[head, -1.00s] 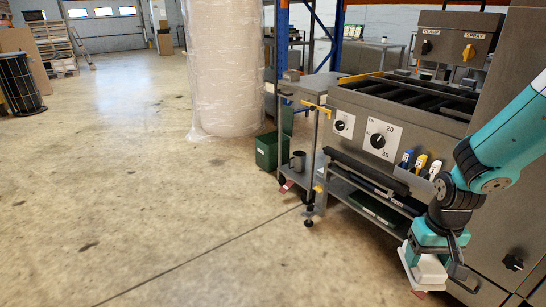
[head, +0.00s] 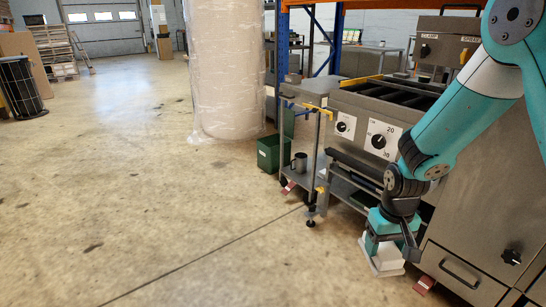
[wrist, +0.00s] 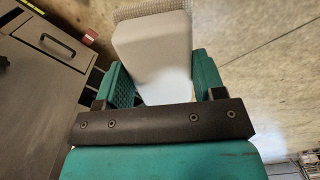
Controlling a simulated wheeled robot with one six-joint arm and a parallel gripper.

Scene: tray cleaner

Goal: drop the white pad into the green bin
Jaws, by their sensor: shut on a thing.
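The white pad (head: 384,262) hangs below my gripper (head: 380,240) at the lower right of the head view, above the floor in front of the grey machine. In the wrist view the pad (wrist: 155,50) sits between the two teal fingers of my gripper (wrist: 160,82), which is shut on it. The green bin (head: 268,153) stands on the floor left of the small grey cart, well away to the upper left of my gripper. The bin's inside is mostly hidden.
The grey machine (head: 470,240) with drawers and dials stands right beside my arm. A grey cart (head: 305,105) with a mug (head: 299,162) on its lower shelf stands close to the bin. A large wrapped roll (head: 228,70) stands behind.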

